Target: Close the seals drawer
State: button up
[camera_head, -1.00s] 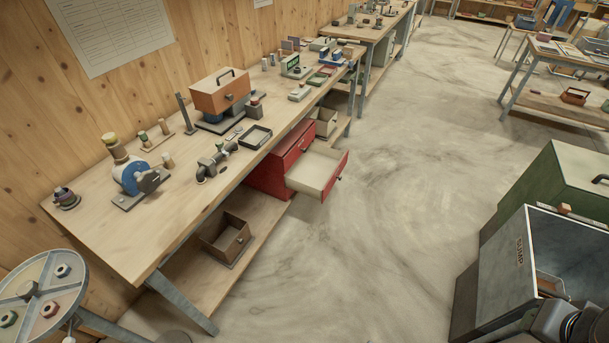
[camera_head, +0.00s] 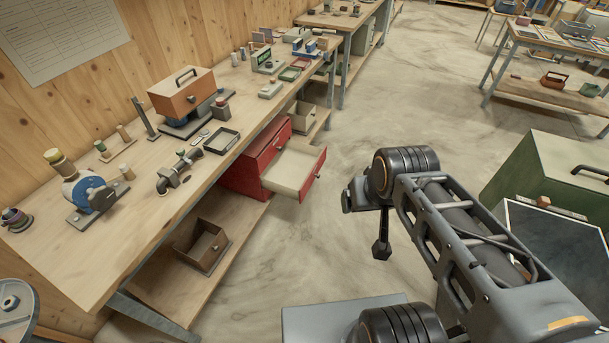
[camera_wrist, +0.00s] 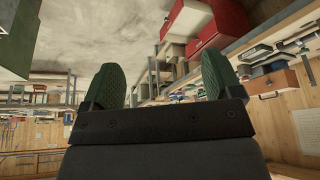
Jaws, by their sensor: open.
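A red cabinet (camera_head: 240,178) stands on the lower shelf of the long workbench. Its drawer (camera_head: 293,166) is pulled well out toward the aisle, with a pale inside, a red front and a small dark handle. No label on it is readable. In the wrist view, which looks upside down, the red cabinet (camera_wrist: 222,22) and the open drawer (camera_wrist: 187,20) show at the top, beyond the right finger. My gripper (camera_wrist: 162,82) is open, with green pads wide apart and nothing between them. It is clear of the drawer. The head view shows my arm but not clearly the fingers.
The workbench (camera_head: 150,220) carries several tools and an orange-brown box (camera_head: 182,92). A brown open bin (camera_head: 200,245) sits on its lower shelf. A green chest (camera_head: 545,170) stands at the right. The floor (camera_head: 350,125) beside the drawer is open.

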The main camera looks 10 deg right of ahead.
aim_at(292, 170)
jog(key=z, duration=0.55)
jog(key=k, duration=1.3)
jog(key=u, duration=0.05)
jog(key=i, duration=0.65)
jog(key=u, duration=0.9)
jog(key=i, duration=1.65)
jog(key=z, duration=0.4)
